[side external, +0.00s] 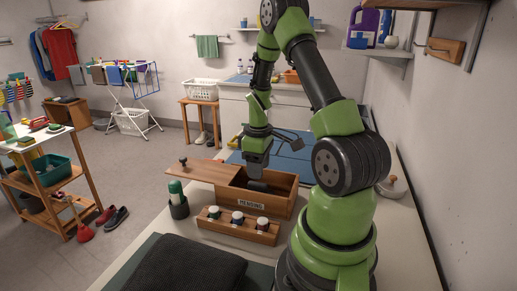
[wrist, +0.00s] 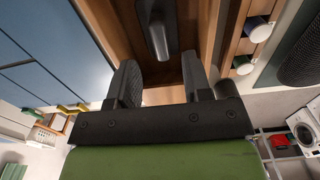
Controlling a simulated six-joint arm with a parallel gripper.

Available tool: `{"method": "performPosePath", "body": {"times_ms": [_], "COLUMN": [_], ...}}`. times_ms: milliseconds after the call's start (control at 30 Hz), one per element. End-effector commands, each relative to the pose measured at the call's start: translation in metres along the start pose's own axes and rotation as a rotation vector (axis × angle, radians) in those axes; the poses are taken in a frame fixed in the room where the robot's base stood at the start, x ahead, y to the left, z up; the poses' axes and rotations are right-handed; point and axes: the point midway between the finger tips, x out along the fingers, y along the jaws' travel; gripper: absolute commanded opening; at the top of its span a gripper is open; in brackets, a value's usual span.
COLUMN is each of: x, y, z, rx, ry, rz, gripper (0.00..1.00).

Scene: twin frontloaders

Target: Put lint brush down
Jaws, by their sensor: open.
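A dark grey object with a slim handle, which looks like the lint brush (wrist: 157,28), lies inside the wooden box labelled MENDING (side external: 270,205). In the side view only a dark bit of it (side external: 257,186) shows over the box's wall. My gripper (side external: 256,170) points down into the open part of the box. In the wrist view my gripper (wrist: 160,70) has its fingers wide apart, with the handle's near end in the gap between them and clear of both. I cannot tell how far the fingertips are above it. The box's lid (side external: 205,170) with a round knob is slid to the left.
A wooden rack with several thread jars (side external: 238,222) stands in front of the box. A dark cup with a green-topped item (side external: 178,200) is at its left. A dark folded cloth (side external: 190,268) lies in front, and a blue panelled surface (side external: 290,160) is behind.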

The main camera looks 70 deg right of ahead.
Motion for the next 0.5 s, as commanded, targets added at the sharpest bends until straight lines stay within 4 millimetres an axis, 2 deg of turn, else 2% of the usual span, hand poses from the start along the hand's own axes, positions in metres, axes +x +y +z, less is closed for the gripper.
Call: {"method": "performPosePath", "body": {"times_ms": [33,200,367,500], "x": [-0.013,-0.042,-0.058,-0.080], "y": [0.001,0.001,0.000,-0.015], "z": [-0.001,-0.001,-0.001,-0.010], "rx": [0.000,0.000,0.000,0.018], "ry": [0.005,0.003,0.002,0.036], "rz": [0.006,0.004,0.002,0.023], "gripper": [0.45,0.45,0.45,0.45]}}
